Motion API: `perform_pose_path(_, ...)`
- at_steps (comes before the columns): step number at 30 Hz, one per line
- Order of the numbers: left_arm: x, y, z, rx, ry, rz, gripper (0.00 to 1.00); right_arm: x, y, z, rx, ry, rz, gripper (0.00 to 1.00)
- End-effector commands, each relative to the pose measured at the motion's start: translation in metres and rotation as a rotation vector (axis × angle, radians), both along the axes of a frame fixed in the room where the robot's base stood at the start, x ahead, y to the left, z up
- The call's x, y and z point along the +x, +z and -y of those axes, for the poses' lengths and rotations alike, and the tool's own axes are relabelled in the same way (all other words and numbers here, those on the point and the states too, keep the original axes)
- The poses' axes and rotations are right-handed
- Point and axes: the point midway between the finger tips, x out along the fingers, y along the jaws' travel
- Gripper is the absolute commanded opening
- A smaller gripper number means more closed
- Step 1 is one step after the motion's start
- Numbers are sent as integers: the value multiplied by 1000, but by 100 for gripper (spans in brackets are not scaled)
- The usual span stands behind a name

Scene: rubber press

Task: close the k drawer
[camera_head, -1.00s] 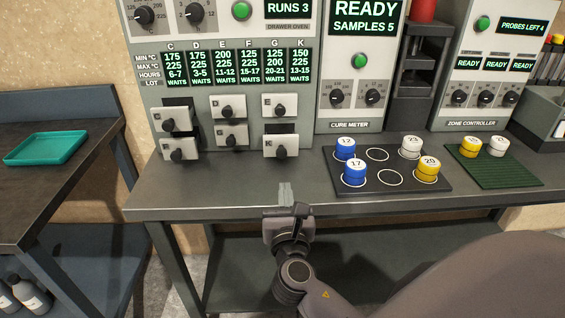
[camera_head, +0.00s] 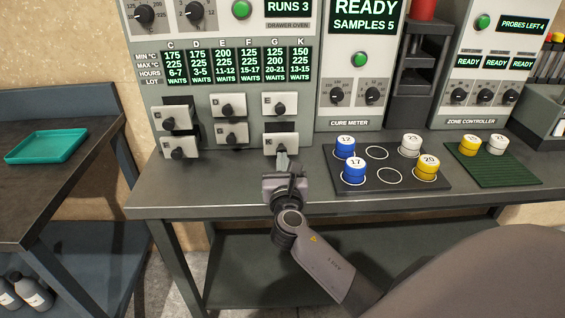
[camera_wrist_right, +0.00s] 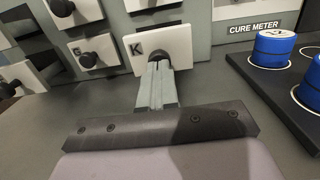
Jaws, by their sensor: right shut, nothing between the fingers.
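The K drawer (camera_head: 291,143) has a white front with a black knob and sits at the bottom right of the drawer oven's drawers. In the right wrist view the K drawer (camera_wrist_right: 172,48) stands out from the oven face, with a dark gap above it. My right gripper (camera_head: 283,161) is shut and empty, its fingertips at the front of the K drawer by the knob. In the right wrist view my gripper (camera_wrist_right: 158,72) covers much of the knob; I cannot tell whether it touches. My left gripper is not in view.
The C drawer (camera_head: 174,118) and the one below it also stand out from the oven. A black sample mat (camera_head: 391,180) with blue, white and yellow pucks lies to the right of my gripper. The bench (camera_head: 220,186) is clear in front of the left drawers.

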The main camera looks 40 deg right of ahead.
Motion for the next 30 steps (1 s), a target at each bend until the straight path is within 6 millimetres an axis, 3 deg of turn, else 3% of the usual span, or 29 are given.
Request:
perform_pose_path(5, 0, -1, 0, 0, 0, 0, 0, 11, 0, 6, -3, 0, 1, 0)
perform_pose_path(15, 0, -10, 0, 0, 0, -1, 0, 54, -1, 33, -1, 0, 1, 0)
perform_pose_path(30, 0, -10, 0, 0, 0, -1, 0, 58, 4, 38, -3, -2, 7, 0)
